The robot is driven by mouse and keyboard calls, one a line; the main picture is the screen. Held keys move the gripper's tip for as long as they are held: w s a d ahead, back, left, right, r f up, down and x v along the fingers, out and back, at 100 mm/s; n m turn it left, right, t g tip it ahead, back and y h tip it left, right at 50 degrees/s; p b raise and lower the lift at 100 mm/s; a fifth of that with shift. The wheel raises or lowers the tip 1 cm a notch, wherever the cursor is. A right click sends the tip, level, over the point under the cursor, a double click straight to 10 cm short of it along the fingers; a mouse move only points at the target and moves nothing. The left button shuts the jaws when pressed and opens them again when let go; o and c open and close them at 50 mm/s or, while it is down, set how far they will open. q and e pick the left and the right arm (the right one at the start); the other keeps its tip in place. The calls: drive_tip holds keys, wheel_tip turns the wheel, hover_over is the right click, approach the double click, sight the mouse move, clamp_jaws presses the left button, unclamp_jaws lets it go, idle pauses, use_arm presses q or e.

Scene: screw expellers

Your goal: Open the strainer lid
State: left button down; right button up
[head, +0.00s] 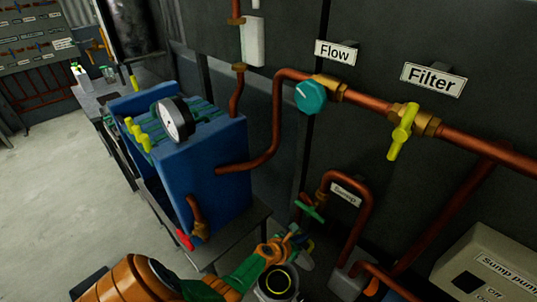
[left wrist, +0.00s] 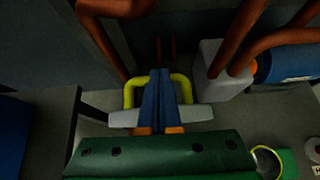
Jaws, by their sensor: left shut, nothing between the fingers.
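A round grey fitting with a yellow ring (head: 278,281) stands at the bottom of the head view, partly cut off. A yellow ring (left wrist: 267,161) also shows at the lower right of the left wrist view. It may be the strainer; I cannot tell its lid's state. My left gripper (head: 297,240), green with blue fingers, is just above and beside the fitting in the head view. In the left wrist view its blue fingers (left wrist: 160,88) are pressed together with nothing between them. My right gripper is not in view.
Copper pipes (head: 365,205) rise close to my left gripper, with a green valve handle (head: 310,207) beside them. A blue unit with a gauge (head: 175,120) stands to the left. Flow (head: 311,97) and Filter (head: 403,131) valves are on the wall pipe. A sump pump box (head: 487,265) is at right.

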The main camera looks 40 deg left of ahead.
use_arm(q)
drive_tip(key=shift+w+d+f+b, duration=0.15)
drive_tip(key=shift+w+b, duration=0.2)
drive_tip(key=shift+w, duration=0.3)
drive_tip(key=shift+w+a+f+b, duration=0.1)
drive_tip(key=shift+w+b, duration=0.2)
drive_tip(key=shift+w, duration=0.35)
drive_tip(key=shift+d, duration=0.1)
